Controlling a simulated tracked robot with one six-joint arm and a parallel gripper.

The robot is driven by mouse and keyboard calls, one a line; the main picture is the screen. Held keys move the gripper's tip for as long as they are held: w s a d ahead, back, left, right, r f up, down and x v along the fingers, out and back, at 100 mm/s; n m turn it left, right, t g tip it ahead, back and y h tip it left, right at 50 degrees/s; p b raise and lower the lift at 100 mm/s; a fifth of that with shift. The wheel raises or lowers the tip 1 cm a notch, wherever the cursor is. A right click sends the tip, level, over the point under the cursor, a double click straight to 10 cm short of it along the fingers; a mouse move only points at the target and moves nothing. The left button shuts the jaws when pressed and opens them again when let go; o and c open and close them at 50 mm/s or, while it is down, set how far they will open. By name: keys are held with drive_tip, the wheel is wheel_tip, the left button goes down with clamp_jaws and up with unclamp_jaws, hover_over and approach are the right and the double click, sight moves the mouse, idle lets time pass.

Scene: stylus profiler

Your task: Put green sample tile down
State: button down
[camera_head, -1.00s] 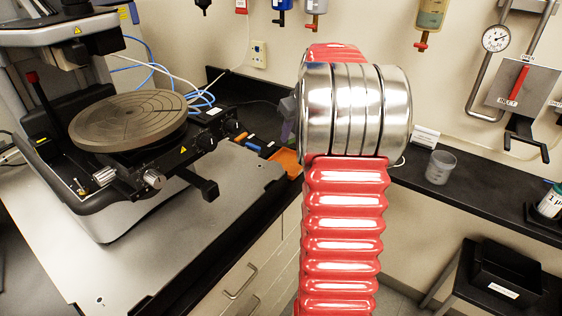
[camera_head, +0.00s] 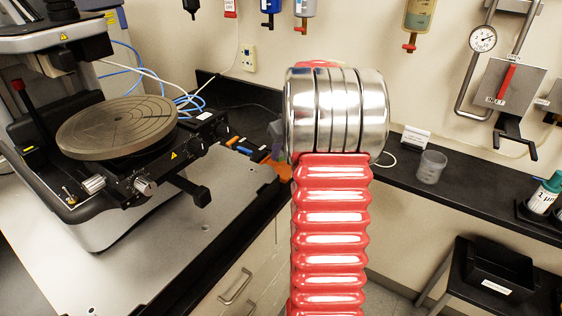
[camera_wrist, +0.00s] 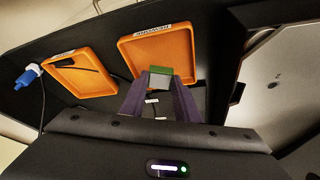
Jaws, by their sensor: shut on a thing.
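My gripper (camera_wrist: 158,100) is shut on the green sample tile (camera_wrist: 161,70), which shows between its purple fingertips in the wrist view. The tile has a green upper face and a pale grey side. In the wrist view it overlaps the near edge of a labelled orange tray (camera_wrist: 150,45); I cannot tell whether it touches the tray. In the head view only part of my gripper (camera_head: 276,132) shows beside my arm, and the tile cannot be made out there.
A second orange tray (camera_wrist: 88,84) with a dark item in it lies to the left. A blue connector (camera_wrist: 27,77) with a cable lies beyond it. The profiler's round stage (camera_head: 117,125) stands at left in the head view. A clear cup (camera_head: 431,167) stands on the black counter.

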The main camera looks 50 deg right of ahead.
sight(282, 160)
drive_tip(key=shift+f, duration=1.9)
drive_tip(key=c, duration=1.4)
unclamp_jaws()
drive_tip(key=shift+o, duration=0.2)
drive_tip(key=v, duration=1.2)
drive_tip(key=shift+s, duration=0.15)
